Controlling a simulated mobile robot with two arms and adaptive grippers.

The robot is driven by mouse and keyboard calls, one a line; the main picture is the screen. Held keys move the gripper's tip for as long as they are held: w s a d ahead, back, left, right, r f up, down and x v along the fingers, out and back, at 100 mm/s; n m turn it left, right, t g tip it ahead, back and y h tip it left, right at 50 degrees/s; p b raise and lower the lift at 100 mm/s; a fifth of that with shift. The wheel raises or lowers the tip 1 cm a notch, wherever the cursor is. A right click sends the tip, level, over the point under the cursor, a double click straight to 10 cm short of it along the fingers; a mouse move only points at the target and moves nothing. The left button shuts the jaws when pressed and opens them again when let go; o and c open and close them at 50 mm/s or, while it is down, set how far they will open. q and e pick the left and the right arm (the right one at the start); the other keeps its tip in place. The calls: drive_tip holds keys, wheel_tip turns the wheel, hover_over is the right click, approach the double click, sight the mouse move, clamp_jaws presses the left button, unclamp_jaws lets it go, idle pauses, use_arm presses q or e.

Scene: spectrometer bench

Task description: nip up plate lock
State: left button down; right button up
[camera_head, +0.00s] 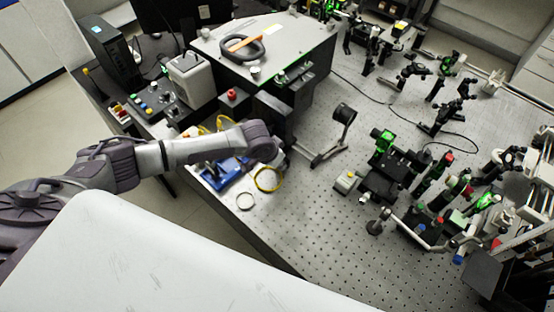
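My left arm reaches in from the left, and its wrist ends over the front left of the optical table. My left gripper (277,163) is at the arm's end, beside a dark upright block (268,112) and above a blue item (228,174). The fingers are mostly hidden by the wrist, so I cannot tell their opening or whether they touch anything. No part can be picked out for certain as the plate lock; it may be hidden behind the wrist or too small to see. My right gripper is not in view.
A perforated optical table (290,235) carries many mounts on the right. A large grey box (270,55) with a black ring (243,48) on top stands at the back. The table's front middle is clear.

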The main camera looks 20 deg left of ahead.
use_arm(q)
drive_tip(key=y, duration=0.1)
drive_tip(key=t+y, duration=0.1)
drive_tip(key=d+m+y, duration=0.1)
drive_tip(key=y, duration=0.1)
drive_tip(key=shift+s+f+t, duration=0.15)
drive_tip(key=shift+s+t, duration=0.1)
drive_tip(key=shift+t, duration=0.05)
drive_tip(key=shift+s+d+f+m+t+y+b, duration=0.15)
drive_tip(key=shift+t+y+b, duration=0.1)
drive_tip(key=shift+y, duration=0.35)
drive_tip(key=shift+w+d+f+m+t+y+b, duration=0.15)
drive_tip(key=shift+t+y+b, duration=0.1)
drive_tip(key=shift+y, duration=0.35)
drive_tip(key=y+b, duration=0.1)
drive_tip(key=t+y+b, duration=0.1)
drive_tip(key=y, duration=0.1)
drive_tip(key=shift+s+d+f+m+t, duration=0.15)
drive_tip(key=shift+f+m+t, duration=0.15)
drive_tip(key=shift+m+t+y+b, duration=0.4)
drive_tip(key=shift+t+y+b, duration=0.1)
drive_tip(key=shift+y+b, duration=0.55)
drive_tip(key=c, duration=1.1)
unclamp_jaws()
